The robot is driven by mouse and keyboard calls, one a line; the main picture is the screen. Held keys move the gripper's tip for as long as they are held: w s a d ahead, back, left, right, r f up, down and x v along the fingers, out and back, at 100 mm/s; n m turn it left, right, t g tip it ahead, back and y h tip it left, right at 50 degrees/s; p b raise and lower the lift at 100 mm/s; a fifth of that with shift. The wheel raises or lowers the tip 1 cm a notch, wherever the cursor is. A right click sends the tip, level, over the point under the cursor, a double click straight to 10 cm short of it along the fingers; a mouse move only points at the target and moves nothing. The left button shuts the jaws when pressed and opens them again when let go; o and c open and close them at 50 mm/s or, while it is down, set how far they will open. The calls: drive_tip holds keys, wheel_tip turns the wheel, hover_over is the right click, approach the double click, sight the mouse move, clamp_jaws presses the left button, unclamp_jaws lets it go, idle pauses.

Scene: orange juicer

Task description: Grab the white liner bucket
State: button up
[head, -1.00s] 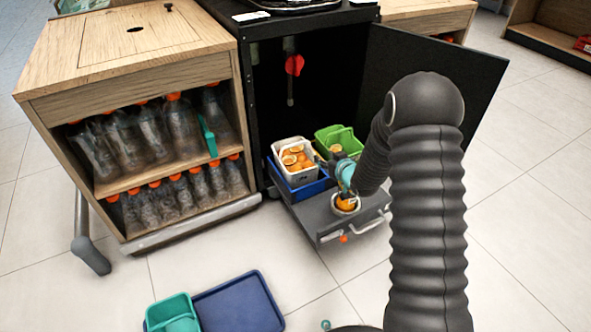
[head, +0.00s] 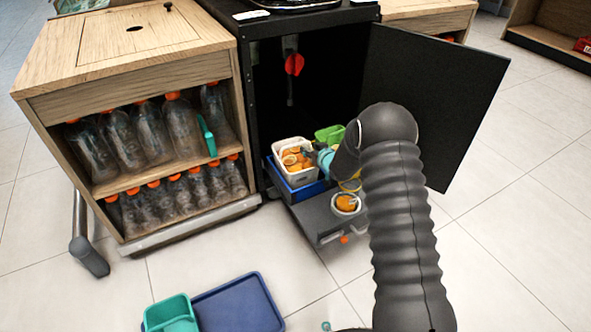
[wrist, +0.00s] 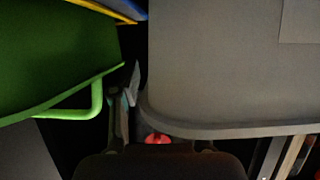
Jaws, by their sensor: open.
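The white liner bucket (head: 283,149) holds orange halves and sits in a blue bin (head: 307,190) at the foot of the open black cabinet in the head view. My gripper (head: 313,154) is open at the bucket's right side, close to its rim. Its fingertips are small and partly hidden in the head view. In the wrist view a large pale grey wall with a rounded rim (wrist: 225,70) fills the right and appears to be the white bucket. I cannot tell whether a finger touches it.
A green bucket (head: 329,133) stands just right of the white one and is close on the left in the wrist view (wrist: 50,60). A cup with orange (head: 346,204) sits on the grey pull-out shelf (head: 316,222). The cabinet door (head: 440,100) stands open at right.

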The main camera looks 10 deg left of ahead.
drive_tip(key=shift+w+a+f, duration=0.1)
drive_tip(key=shift+w+a, duration=0.1)
drive_tip(key=shift+w, duration=0.1)
clamp_jaws()
